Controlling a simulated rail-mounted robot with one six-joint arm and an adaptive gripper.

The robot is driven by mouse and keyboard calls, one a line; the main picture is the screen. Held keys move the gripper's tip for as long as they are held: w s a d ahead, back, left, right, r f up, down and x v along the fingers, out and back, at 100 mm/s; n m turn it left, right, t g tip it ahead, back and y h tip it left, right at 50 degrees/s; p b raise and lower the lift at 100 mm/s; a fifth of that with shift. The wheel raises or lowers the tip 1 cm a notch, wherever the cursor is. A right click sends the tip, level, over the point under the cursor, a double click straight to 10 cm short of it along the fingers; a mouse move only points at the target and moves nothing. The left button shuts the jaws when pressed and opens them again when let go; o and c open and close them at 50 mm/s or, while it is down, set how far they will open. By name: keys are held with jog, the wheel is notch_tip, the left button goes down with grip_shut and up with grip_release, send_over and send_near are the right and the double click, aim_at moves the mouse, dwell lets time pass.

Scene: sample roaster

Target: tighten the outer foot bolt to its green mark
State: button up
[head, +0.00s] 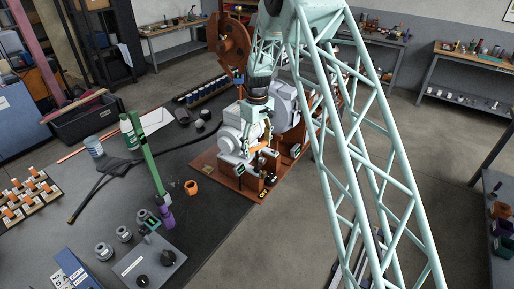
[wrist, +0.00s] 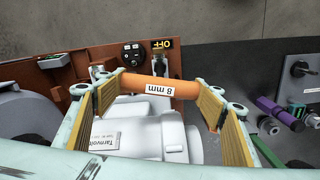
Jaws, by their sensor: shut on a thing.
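My gripper (wrist: 160,105) has its yellow-padded fingers closed across an orange cylindrical piece marked "8 mm" (wrist: 160,88), which spans from one pad to the other. The rest of this piece is hidden. Below it in the wrist view is a white machine body (wrist: 145,125). In the head view the machine (head: 240,128) stands on a rust-brown base plate (head: 210,166), with the end of my arm just above it. A small metal fitting (wrist: 103,70) shows on the plate in the wrist view. I cannot tell which part is the outer foot bolt, and no green mark is distinguishable.
An "OFF" label (wrist: 163,43) and a black round fitting (wrist: 132,55) are near the plate's edge. The floor at right is mostly clear.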

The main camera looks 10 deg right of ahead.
jog(key=shift+m, duration=1.1)
jog(key=shift+m, duration=1.8)
jog(key=shift+m+b, duration=0.3)
jog(key=shift+m, duration=0.1)
